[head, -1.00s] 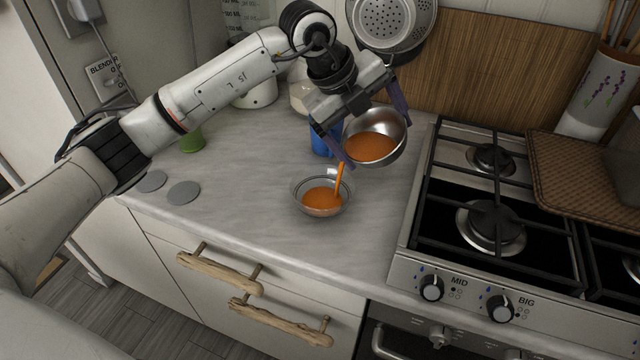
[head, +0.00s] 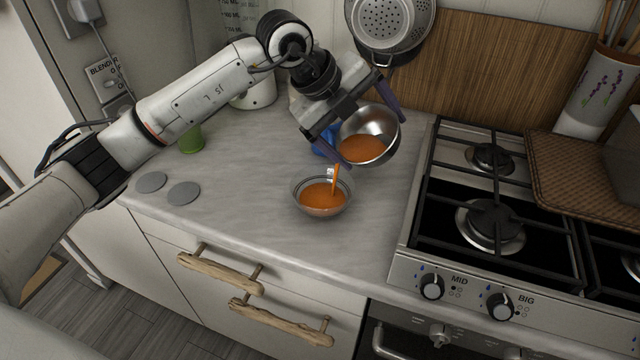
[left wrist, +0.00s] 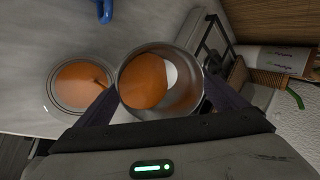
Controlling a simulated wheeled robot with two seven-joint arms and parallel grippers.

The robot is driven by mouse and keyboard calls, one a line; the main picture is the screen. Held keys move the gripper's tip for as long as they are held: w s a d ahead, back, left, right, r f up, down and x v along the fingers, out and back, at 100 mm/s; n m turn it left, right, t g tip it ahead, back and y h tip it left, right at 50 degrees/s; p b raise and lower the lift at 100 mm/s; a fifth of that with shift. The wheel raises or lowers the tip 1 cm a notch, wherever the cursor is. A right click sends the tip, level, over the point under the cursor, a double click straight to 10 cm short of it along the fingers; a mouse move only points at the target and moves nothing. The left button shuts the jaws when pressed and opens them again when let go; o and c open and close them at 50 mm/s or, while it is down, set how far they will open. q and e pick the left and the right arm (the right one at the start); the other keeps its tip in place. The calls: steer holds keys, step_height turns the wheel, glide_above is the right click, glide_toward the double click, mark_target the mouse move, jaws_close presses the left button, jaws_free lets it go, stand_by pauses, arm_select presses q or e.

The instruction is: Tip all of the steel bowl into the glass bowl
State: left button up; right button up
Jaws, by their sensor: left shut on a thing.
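The steel bowl (head: 379,122) is tilted toward the glass bowl, with orange liquid still inside. My left gripper (head: 362,130) is shut on the steel bowl and holds it above the counter. A stream of orange liquid runs from its rim down into the glass bowl (head: 322,197), which stands upright on the counter with orange liquid in it. In the left wrist view the steel bowl (left wrist: 187,95) sits between the fingers, and the glass bowl (left wrist: 84,84) is at its left. My right gripper is in neither view.
The gas hob (head: 500,215) lies to the right of the bowls. A blue object (head: 326,142) stands partly hidden behind the gripper. A green cup (head: 190,140) and two grey discs (head: 183,192) are at the left. The counter around the glass bowl is clear.

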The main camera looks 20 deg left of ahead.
arm_select(q)
steer(key=shift+s+a+r+t+h, duration=0.4)
steer(key=shift+t+h, duration=0.2)
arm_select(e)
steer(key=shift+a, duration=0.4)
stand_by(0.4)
